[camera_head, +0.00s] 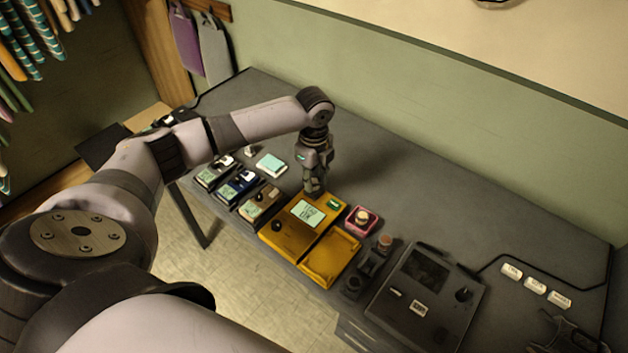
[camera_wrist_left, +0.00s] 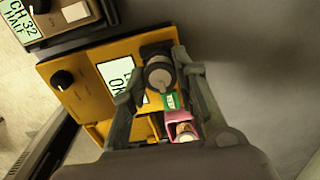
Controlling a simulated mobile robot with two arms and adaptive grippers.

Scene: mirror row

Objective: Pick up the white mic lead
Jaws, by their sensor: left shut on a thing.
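My left gripper (camera_head: 314,188) points down over the far edge of the yellow unit (camera_head: 285,235) in the head view. In the left wrist view, its fingers (camera_wrist_left: 160,84) are shut on a dark, round, stubby piece with a grey end (camera_wrist_left: 158,73).
A pink block (camera_head: 362,220) and a brown-topped piece (camera_head: 384,242) stand right of the yellow unit. Several small units line the table's left front. A dark console (camera_head: 428,295) and white labelled blocks (camera_head: 535,285) are at right. The table's back is clear.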

